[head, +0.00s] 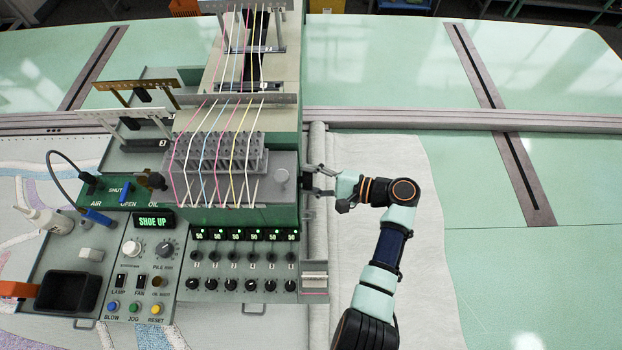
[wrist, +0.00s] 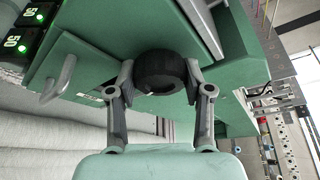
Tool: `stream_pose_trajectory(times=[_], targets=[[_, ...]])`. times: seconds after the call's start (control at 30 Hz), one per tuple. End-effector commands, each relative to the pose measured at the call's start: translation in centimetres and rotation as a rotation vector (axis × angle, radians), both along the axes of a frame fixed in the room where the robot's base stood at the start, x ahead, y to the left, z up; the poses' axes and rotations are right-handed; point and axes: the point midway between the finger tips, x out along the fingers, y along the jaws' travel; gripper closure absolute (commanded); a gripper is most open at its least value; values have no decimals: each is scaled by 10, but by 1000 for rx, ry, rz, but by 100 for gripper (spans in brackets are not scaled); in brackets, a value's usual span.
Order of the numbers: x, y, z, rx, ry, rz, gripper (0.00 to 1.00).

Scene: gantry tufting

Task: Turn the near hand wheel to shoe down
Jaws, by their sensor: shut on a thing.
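The near hand wheel (wrist: 160,70) is a black round knob on the green side of the machine head, with a small pale mark on its rim in the wrist view. My gripper (wrist: 159,80) has one finger on each side of the wheel and is shut on it. In the head view my gripper (head: 318,181) reaches the right side of the machine head (head: 270,190); the wheel is hard to make out there. The green display (head: 154,221) on the control panel reads SHOE UP.
A control panel with knobs, switches and several lit counters (head: 246,235) stands left of my arm. A metal handle (wrist: 58,80) juts from the head near my gripper in the wrist view. Pale cloth (head: 400,230) lies under my arm; the green table (head: 530,190) at right is clear.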

Motion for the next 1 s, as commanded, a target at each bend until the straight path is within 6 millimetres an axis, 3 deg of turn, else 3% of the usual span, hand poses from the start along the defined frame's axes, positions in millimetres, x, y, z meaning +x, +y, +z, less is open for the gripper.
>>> stream_pose_trajectory(times=[0.5, 1.0], targets=[[0, 0, -2, -3, -295, 0, 84], [0, 0, 0, -3, -336, 1, 84]])
